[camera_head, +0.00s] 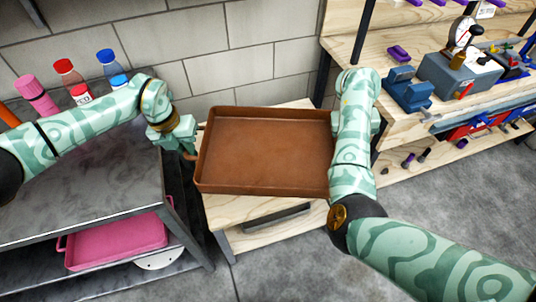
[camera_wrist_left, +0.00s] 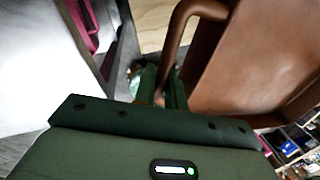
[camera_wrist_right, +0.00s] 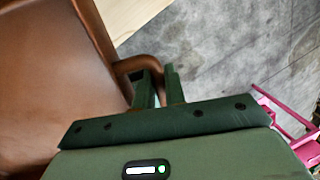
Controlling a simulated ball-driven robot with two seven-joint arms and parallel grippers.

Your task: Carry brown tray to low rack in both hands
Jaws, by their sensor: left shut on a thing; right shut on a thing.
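The brown tray (camera_head: 265,150) is level and empty, in the middle of the head view. It is over the low wooden rack (camera_head: 250,208) and hides most of its top; I cannot tell whether it touches. My left gripper (camera_head: 190,152) is shut on the tray's left handle, which shows in the left wrist view (camera_wrist_left: 186,25) between the fingers (camera_wrist_left: 163,92). My right gripper (camera_wrist_right: 159,90) is shut on the opposite handle (camera_wrist_right: 130,66) in the right wrist view. In the head view my right arm covers that handle.
A dark metal table (camera_head: 95,180) stands at the left with bottles on top and a pink tray (camera_head: 115,242) on its lower shelf. A wooden workbench (camera_head: 395,125) with tools is at the right. A block wall (camera_head: 220,50) is behind. The grey floor in front is clear.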

